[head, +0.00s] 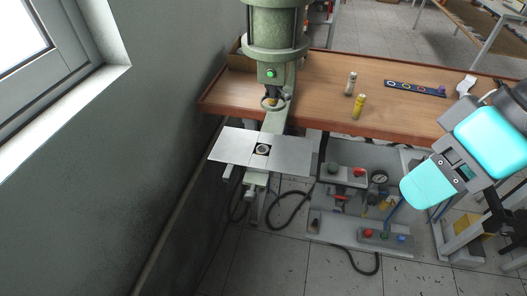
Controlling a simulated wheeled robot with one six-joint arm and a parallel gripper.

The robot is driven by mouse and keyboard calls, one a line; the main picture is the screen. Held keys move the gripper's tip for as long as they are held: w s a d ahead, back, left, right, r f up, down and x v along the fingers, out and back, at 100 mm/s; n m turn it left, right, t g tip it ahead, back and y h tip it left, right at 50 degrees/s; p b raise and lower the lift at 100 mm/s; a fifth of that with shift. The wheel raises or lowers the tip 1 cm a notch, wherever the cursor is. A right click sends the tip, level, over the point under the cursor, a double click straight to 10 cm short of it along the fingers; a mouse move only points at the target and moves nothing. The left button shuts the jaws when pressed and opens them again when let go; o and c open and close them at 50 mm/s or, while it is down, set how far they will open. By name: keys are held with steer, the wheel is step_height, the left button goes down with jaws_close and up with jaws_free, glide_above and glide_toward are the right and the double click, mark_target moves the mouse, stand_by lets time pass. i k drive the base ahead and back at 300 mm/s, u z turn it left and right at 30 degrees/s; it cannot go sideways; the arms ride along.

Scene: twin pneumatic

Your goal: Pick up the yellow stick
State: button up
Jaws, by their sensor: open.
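The yellow stick (359,106) is a short yellow cylinder with a darker band. It stands upright on the wooden bench (320,92), near its front edge and right of the green press. Nothing covers it. My cyan arm links show at the right edge of the head view, apart from the stick. I cannot make out the jaws of my gripper among them, and nothing is seen touching the stick.
A grey cylinder (350,83) stands just behind the stick. A dark blue strip with coloured rings (414,88) and a white object (466,85) lie to the right. The green press (276,35) and its metal plate (235,146) are left. A pneumatic panel (345,175) sits below the bench.

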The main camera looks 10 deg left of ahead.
mark_target(358, 106)
steer(key=k, duration=0.5)
steer(key=z, duration=0.3)
steer(key=i, duration=1.5)
steer(key=u, duration=0.55)
